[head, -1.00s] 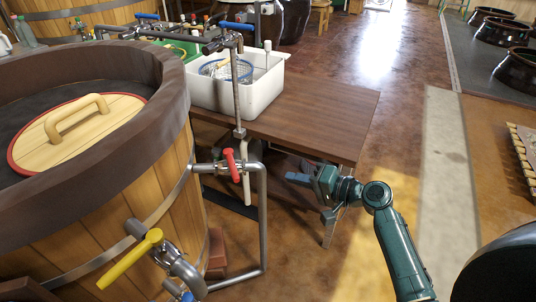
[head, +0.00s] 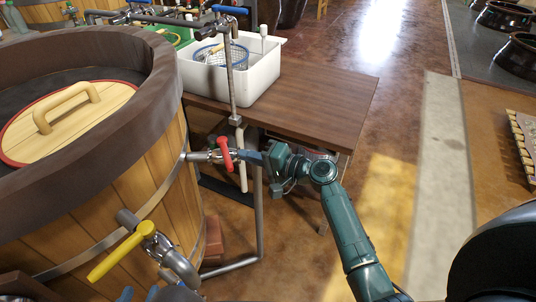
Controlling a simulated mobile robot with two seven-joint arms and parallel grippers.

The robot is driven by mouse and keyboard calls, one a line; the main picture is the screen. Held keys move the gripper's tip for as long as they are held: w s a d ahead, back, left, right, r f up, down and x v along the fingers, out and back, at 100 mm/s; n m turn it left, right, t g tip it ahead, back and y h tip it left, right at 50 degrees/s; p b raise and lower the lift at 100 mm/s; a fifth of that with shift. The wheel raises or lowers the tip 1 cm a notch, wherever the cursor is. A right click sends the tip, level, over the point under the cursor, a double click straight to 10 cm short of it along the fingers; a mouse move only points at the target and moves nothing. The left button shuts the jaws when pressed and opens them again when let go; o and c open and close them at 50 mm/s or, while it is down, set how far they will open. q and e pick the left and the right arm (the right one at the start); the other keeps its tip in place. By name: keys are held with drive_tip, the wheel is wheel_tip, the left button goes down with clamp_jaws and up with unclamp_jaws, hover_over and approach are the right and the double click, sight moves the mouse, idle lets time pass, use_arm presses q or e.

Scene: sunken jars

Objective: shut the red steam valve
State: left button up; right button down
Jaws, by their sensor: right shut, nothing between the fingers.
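The red steam valve handle (head: 224,154) sits on a short metal pipe coming from the side of the wooden vat. The handle stands nearly upright, across the level pipe. My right gripper (head: 246,157) is shut and empty, its fingers pointing left just to the right of the red handle. I cannot tell whether the fingertips touch it. Small dark blue tips at the bottom edge seem to be my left gripper (head: 139,295), mostly cut off by the frame; its jaw state is unclear.
A yellow-handled valve (head: 122,250) juts from the wooden vat (head: 150,185) at lower left. A vertical pipe (head: 233,88) stands by the red valve, close to my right gripper. The brown table (head: 325,105) behind bears a white tub (head: 262,82).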

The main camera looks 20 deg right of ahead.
use_arm(q)
drive_tip(key=shift+w+r, duration=0.15)
drive_tip(key=shift+w, duration=0.15)
use_arm(e)
drive_tip(key=shift+a+f, duration=0.2)
drive_tip(key=shift+a, duration=0.55)
use_arm(q)
drive_tip(key=shift+s+d, duration=0.1)
use_arm(e)
drive_tip(key=a, duration=0.2)
drive_tip(key=shift+s+a, duration=0.35)
drive_tip(key=shift+s, duration=0.05)
drive_tip(key=shift+s, duration=0.1)
